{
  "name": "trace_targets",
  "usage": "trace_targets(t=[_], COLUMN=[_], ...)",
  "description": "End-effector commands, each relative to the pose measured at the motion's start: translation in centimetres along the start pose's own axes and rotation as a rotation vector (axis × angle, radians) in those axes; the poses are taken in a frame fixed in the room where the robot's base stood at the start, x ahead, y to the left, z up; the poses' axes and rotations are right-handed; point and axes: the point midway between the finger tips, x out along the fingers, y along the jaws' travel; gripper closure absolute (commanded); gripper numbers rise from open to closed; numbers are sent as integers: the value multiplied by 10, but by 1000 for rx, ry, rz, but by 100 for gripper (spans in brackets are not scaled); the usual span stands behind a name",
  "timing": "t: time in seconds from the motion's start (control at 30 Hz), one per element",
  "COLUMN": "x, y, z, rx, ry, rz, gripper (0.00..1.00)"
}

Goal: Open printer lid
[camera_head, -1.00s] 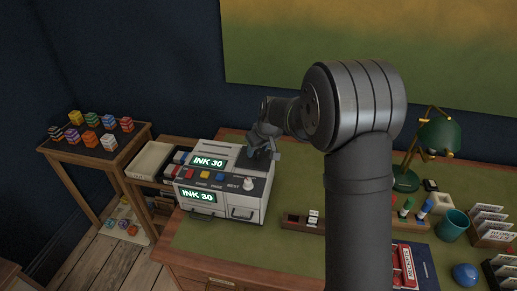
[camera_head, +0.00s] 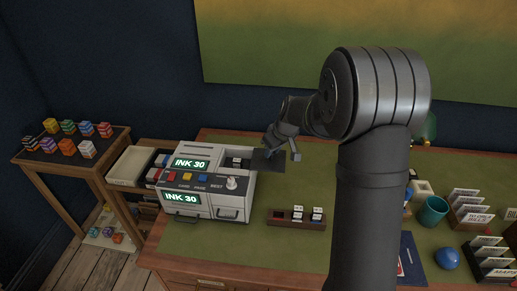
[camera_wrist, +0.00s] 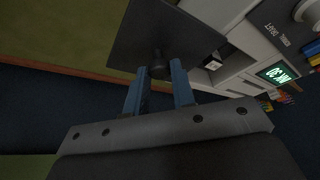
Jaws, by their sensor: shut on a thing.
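The printer (camera_head: 200,198) is a pale box on the desk with two green INK 30 displays, coloured buttons and a white knob. Its lid (camera_head: 268,162) is a dark flat plate beyond the printer's top right side, off the opening (camera_head: 237,158), where a small light-and-dark block shows inside. In the wrist view the lid (camera_wrist: 190,38) carries a round dark knob (camera_wrist: 157,62). My gripper (camera_wrist: 159,72) has its two blue fingers shut on that knob. In the head view my gripper (camera_head: 277,150) is just above the lid, its fingertips hard to make out.
A small wooden rack (camera_head: 282,218) with white-topped blocks stands right of the printer. A side table (camera_head: 66,145) with coloured cubes and a pale tray (camera_head: 131,165) are at left. A teal cup (camera_head: 433,211) and card holders stand at far right.

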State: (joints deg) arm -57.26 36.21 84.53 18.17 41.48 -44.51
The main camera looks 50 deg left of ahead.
Motion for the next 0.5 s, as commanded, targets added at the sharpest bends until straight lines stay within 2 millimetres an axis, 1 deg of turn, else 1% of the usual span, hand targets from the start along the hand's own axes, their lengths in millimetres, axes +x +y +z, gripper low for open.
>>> trace_targets(t=[0.3, 0.33, 0.37, 0.4, 0.43, 0.5], x=[0, 0, 0, 0, 0, 0], y=[1, 1, 1, 1, 1, 1], z=[2, 2, 2, 2, 2, 2], rx=[0, 0, 0, 0, 0, 0], ry=[-1, -1, -1, -1, -1, -1], rz=[-1, -1, -1, -1, -1, -1], gripper=[100, 71, 65, 57, 55, 55])
